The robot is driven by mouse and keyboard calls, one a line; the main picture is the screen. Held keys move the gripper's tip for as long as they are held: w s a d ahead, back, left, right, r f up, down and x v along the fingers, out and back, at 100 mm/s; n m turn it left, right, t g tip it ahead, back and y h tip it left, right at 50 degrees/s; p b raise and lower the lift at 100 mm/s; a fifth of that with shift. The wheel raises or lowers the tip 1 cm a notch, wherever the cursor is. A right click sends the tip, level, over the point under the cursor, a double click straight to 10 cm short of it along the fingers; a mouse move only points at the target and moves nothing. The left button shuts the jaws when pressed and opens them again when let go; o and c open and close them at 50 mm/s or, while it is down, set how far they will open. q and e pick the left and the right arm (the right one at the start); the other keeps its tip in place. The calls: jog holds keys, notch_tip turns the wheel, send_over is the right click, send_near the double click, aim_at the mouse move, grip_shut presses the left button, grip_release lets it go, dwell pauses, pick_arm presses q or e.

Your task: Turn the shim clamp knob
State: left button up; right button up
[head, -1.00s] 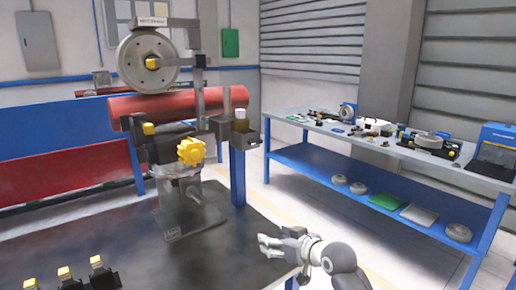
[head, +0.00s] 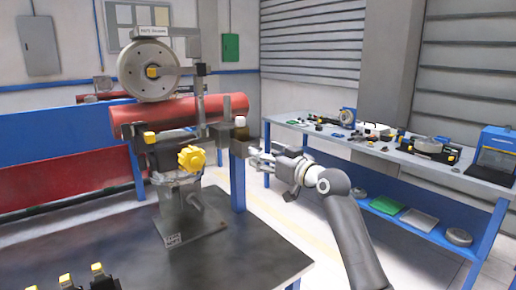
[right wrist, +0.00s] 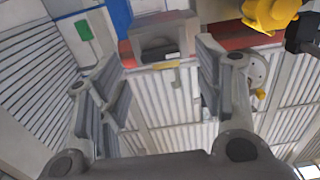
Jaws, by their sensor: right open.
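A yellow lobed knob (head: 191,158) sits on the front of the dark clamp fixture (head: 178,207) on the near table. My left gripper is not in view.
A red cylinder (head: 180,114) and a large grey wheel (head: 135,72) stand above the fixture. Several black pieces with yellow tops (head: 66,281) stand at the near left. A workbench (head: 417,160) is at right.

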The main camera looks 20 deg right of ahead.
jog(key=shift+p+x, duration=0.45)
jog(key=shift+x, duration=1.55)
jog(key=c, duration=1)
